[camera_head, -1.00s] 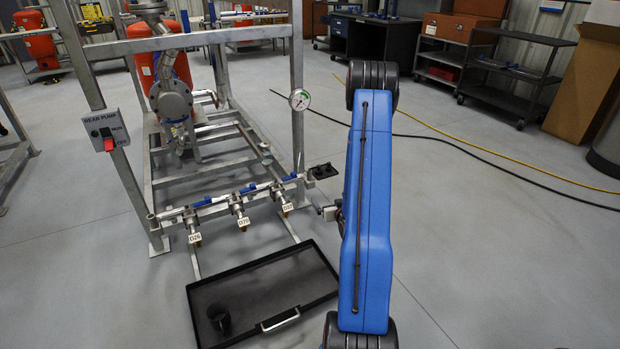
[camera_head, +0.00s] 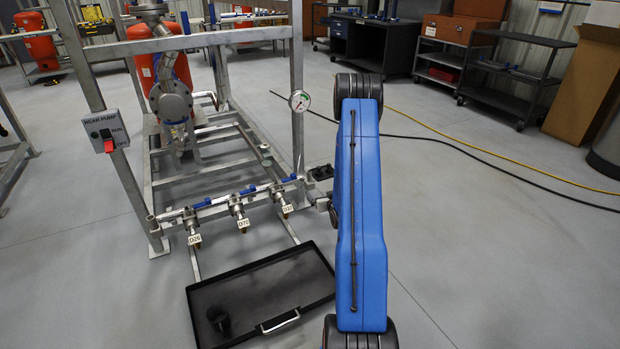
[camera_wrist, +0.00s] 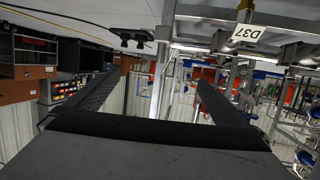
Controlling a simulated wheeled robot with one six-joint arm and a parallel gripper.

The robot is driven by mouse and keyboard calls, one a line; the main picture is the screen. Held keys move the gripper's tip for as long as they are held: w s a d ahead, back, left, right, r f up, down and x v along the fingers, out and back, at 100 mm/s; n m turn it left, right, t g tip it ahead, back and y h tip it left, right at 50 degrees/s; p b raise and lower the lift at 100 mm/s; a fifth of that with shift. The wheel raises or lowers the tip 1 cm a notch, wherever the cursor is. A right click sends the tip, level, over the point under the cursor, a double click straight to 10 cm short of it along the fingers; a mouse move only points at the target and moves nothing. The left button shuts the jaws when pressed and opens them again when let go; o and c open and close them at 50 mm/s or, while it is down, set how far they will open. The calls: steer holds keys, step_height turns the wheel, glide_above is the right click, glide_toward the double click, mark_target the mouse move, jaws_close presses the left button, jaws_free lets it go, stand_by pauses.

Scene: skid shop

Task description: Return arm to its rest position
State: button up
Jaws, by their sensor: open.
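My blue arm (camera_head: 360,215) stands upright at right of centre in the head view, its upper joint folded over at the top. Most of my gripper is hidden behind it there. In the wrist view my gripper (camera_wrist: 157,85) shows two dark fingers spread wide apart, with nothing held between them. Past the fingers are the skid's metal frame and, at upper right, a tag reading D37 (camera_wrist: 248,32).
The skid frame (camera_head: 297,100) stands left of my arm, with tagged valves (camera_head: 240,212) on its low front pipe. Cables (camera_head: 480,155) cross the otherwise clear floor at right.

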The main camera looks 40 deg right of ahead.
stand_by(0.5)
steer(key=v, duration=1)
